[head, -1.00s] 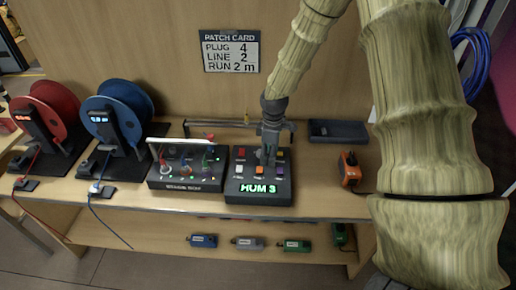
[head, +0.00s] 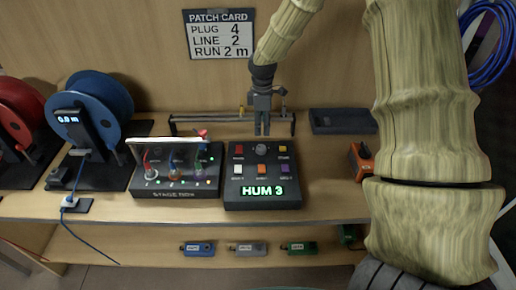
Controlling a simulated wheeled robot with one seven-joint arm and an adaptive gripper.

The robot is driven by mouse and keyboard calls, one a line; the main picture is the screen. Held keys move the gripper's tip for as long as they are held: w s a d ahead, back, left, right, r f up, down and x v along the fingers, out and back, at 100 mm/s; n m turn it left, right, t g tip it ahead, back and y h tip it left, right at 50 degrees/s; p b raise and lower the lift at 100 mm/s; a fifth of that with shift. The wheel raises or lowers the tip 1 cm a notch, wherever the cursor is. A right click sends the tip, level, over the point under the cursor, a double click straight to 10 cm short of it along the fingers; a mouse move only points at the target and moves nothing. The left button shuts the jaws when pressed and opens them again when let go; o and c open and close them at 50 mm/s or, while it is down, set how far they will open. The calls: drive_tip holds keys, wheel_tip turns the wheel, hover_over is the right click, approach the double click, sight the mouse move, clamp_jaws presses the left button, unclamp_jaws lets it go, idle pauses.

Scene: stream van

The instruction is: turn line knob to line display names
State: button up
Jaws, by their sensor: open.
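A dark control box (head: 232,190) sits on the bench. Its green display (head: 262,191) reads HUM 3. A round grey knob (head: 260,149) is at the box's top middle, between a red and a yellow button; no readable label marks it as the line knob. My gripper (head: 262,131) points down with its two fingers slightly apart and empty. It appears just behind and above the knob, not visibly touching it. The patch card (head: 221,35) on the back wall reads PLUG 4, LINE 2, RUN 2 m.
A box with cables and a raised white bar (head: 176,194) stands close on the left. Blue (head: 112,98) and red (head: 12,98) reels stand further left. A rail (head: 190,120) runs behind. A dark tray (head: 340,121) and an orange device (head: 362,160) are right.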

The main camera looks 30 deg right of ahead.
sight(261, 147)
drive_tip(key=shift+a+f+p, duration=0.1)
drive_tip(key=shift+f+p, duration=1.55)
drive_tip(key=shift+f, duration=3.75)
drive_tip(key=c, duration=1)
drive_tip(key=shift+c, duration=0.2)
